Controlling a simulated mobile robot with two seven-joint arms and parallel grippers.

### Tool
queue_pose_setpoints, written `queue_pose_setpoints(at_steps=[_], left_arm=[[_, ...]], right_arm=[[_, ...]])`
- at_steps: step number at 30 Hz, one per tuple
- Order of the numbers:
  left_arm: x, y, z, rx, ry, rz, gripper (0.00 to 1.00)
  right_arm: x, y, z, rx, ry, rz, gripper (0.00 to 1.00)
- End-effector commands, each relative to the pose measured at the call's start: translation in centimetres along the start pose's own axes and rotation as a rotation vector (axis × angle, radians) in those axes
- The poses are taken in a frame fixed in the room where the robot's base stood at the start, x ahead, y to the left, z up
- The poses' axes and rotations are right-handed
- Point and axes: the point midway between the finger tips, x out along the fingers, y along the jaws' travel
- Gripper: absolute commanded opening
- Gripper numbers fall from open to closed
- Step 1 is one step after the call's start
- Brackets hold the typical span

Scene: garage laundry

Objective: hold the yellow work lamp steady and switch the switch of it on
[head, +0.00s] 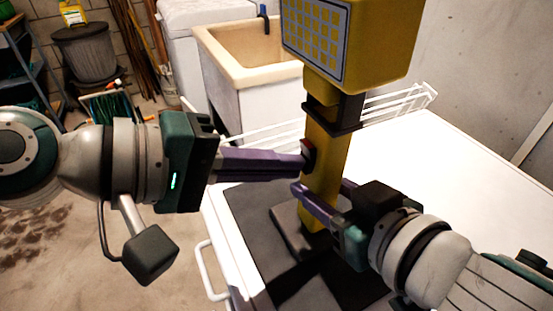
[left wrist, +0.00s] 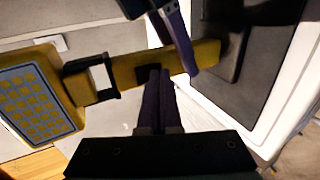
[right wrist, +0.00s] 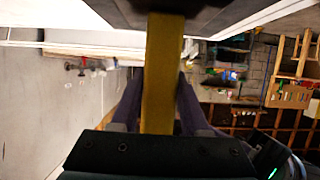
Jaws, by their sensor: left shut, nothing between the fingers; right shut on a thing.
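The yellow work lamp (head: 325,160) stands upright on a dark base (head: 290,232), with its grid-faced head (head: 316,38) at the top. A switch with some red (head: 308,151) is on the post's left side. My left gripper (head: 302,165) is shut and empty, its fingertips at the switch; whether they touch it I cannot tell. My right gripper (head: 322,192) is shut on the lower post, one finger each side, also in the right wrist view (right wrist: 158,85).
The lamp stands on a dark mat (head: 255,215) on a white worktop (head: 440,170). A white wire rack (head: 400,97) lies behind the post. A utility sink (head: 245,50) is at the back, and shelves and a bin (head: 88,55) are at the far left.

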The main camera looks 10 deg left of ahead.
Motion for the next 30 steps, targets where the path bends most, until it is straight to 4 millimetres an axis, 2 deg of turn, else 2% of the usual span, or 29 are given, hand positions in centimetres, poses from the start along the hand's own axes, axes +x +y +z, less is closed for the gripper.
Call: queue_pose_setpoints(at_steps=[8, 21, 30], left_arm=[[0.2, 0.0, 0.1, 0.000, -0.002, 0.001, 0.00], [-0.5, 1.6, 0.0, 0.001, 0.000, 0.004, 0.00], [-0.5, 1.7, 0.0, 0.000, 0.001, 0.008, 0.00]], right_arm=[[0.0, -0.1, 0.1, -0.002, -0.001, -0.002, 0.00], [0.0, -0.1, 0.1, -0.002, -0.001, -0.002, 0.00], [0.0, -0.2, 0.1, -0.003, -0.001, -0.003, 0.00]])
